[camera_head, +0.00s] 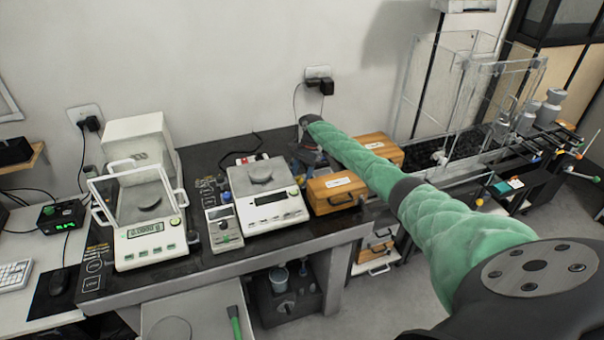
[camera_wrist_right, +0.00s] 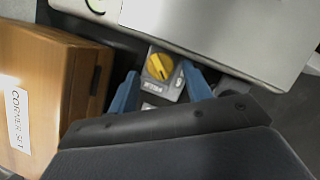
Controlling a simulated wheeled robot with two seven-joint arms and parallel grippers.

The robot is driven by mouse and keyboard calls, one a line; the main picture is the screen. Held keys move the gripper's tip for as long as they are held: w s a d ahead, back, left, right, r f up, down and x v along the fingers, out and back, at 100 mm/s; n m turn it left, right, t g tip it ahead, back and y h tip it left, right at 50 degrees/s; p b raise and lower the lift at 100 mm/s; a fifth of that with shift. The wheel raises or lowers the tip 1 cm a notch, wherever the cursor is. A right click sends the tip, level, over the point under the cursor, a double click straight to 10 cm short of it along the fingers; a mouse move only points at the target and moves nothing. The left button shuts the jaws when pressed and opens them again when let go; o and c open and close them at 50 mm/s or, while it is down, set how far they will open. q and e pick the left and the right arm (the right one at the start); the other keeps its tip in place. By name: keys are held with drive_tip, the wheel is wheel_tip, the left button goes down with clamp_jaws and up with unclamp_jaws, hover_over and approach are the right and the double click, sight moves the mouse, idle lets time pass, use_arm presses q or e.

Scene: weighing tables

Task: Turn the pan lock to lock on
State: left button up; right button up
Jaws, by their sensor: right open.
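In the right wrist view a yellow knob (camera_wrist_right: 158,66) sits on a small grey block with a printed label (camera_wrist_right: 152,86), which I take for the pan lock. A dark line runs slantwise across the knob's face. The lock position is too small to read. My right gripper (camera_wrist_right: 160,72) has its blue fingers apart, one on each side of the knob; I cannot tell if they touch it. In the head view my right gripper (camera_head: 306,157) is small and partly hidden by my green-sleeved arm, at the back beside the right-hand balance (camera_head: 264,198). My left gripper is not in view.
A wooden box (camera_head: 334,191) stands close to the gripper, and a second one (camera_head: 378,147) is behind my arm. A glass-shielded balance (camera_head: 150,243) and a small meter (camera_head: 222,228) stand to the left. A clear tank (camera_head: 440,110) is at the right.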

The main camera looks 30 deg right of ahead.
drive_tip(key=p+v, duration=0.4)
drive_tip(key=v, duration=0.2)
drive_tip(key=shift+a+r, duration=0.1)
drive_tip(key=shift+r, duration=0.15)
drive_tip(key=shift+d+r+p, duration=0.4)
drive_tip(key=shift+r+p, duration=0.05)
drive_tip(key=shift+r, duration=0.15)
drive_tip(key=shift+w, duration=0.1)
